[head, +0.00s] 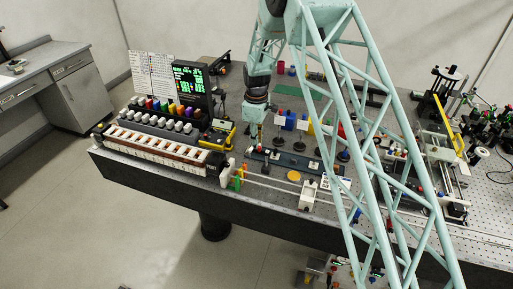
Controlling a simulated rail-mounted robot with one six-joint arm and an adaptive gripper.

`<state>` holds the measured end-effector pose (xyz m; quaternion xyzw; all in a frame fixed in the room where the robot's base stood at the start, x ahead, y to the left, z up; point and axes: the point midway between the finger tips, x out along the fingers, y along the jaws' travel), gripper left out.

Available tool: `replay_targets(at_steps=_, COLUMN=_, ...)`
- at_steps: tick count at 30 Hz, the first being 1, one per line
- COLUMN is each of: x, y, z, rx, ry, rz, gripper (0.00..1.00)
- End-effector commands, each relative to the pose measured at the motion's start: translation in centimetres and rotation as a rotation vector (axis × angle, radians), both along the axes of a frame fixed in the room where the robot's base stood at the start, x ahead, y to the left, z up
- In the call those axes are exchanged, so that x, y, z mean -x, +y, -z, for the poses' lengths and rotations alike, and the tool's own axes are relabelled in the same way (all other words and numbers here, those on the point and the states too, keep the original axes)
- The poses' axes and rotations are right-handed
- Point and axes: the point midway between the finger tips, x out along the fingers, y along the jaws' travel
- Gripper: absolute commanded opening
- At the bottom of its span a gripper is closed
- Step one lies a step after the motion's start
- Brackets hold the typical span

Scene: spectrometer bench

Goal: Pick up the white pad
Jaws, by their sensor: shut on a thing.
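My gripper (256,100) hangs over the back middle of the bench, just right of the lit screen, and points down. It is shut on a small pale thing (254,113) at its tips, which looks like the white pad. The fingers are small and dark here, so the exact hold is hard to see. I cannot tell whether the pad touches the bench.
The bench (150,172) holds a long rack of vials (155,146) at left and a screen (190,80). Small cards on stands (279,121) and coloured blocks stand close right of the gripper. Optical parts (440,150) crowd the right side.

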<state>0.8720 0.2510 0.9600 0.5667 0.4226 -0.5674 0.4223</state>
Motion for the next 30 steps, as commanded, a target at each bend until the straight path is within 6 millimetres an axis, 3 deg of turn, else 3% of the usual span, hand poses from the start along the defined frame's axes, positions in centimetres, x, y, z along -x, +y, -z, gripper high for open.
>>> replay_targets(at_steps=15, x=-0.1, y=0.0, z=-6.5, rx=-0.001, ry=-0.003, rz=0.0, gripper=0.09)
replay_targets(at_steps=30, x=-0.1, y=0.0, z=-7.8, rx=-0.001, ry=-0.001, rz=0.0, gripper=0.09)
